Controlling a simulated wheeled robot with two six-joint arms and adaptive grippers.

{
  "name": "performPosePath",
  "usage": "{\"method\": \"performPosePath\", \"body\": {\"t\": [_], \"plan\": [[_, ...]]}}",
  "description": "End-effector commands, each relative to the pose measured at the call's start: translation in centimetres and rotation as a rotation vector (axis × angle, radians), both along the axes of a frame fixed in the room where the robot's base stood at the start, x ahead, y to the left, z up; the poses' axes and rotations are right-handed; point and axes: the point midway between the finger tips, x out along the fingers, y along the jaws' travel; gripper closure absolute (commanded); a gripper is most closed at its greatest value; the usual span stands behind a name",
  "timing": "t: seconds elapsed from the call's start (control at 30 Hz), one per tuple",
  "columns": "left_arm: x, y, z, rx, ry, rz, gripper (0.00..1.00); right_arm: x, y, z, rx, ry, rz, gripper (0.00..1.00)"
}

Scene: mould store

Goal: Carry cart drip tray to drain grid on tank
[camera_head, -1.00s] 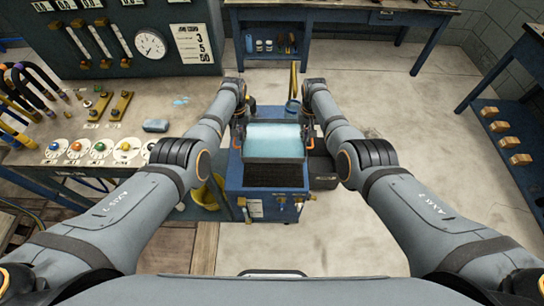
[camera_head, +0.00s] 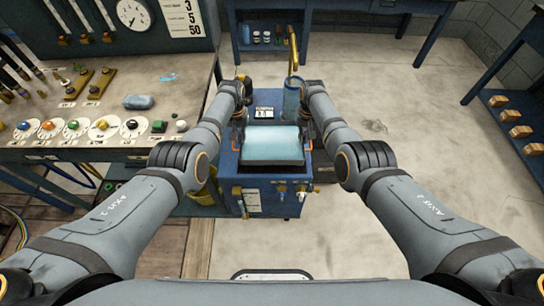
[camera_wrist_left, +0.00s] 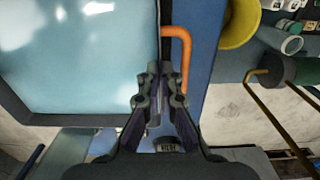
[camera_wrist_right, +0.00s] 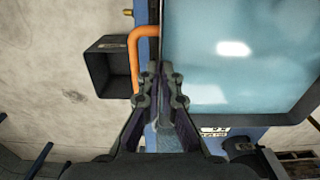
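The drip tray (camera_head: 272,146) is a dark-rimmed shallow tray with a shiny pale-blue inside and an orange handle at each side. It is above the top of the blue tank (camera_head: 275,196); I cannot tell whether it touches. The drain grid is hidden under it. My left gripper (camera_wrist_left: 157,75) is shut at the left orange handle (camera_wrist_left: 185,48). My right gripper (camera_wrist_right: 160,75) is shut at the right orange handle (camera_wrist_right: 134,55). The tray looks level between them.
A bench (camera_head: 90,130) with knobs and a blue sponge-like block (camera_head: 138,102) stands at left. A blue cylinder (camera_head: 292,98) and brass pipe (camera_head: 293,48) rise behind the tray. A dark open box (camera_wrist_right: 108,68) is beside the tank.

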Motion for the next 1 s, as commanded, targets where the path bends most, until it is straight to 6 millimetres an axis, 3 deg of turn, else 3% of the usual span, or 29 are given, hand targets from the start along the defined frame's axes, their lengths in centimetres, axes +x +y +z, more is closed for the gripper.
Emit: {"method": "performPosePath", "body": {"t": [0.43,1.0], "plan": [[0.1,0.0,-0.5,0.000,-0.002,0.000,1.00,0.1,0.0,-0.5,0.000,-0.002,0.000,1.00],[0.1,0.0,-5.0,0.000,-0.003,0.000,1.00,0.1,0.0,-5.0,0.000,-0.002,0.000,1.00]]}}
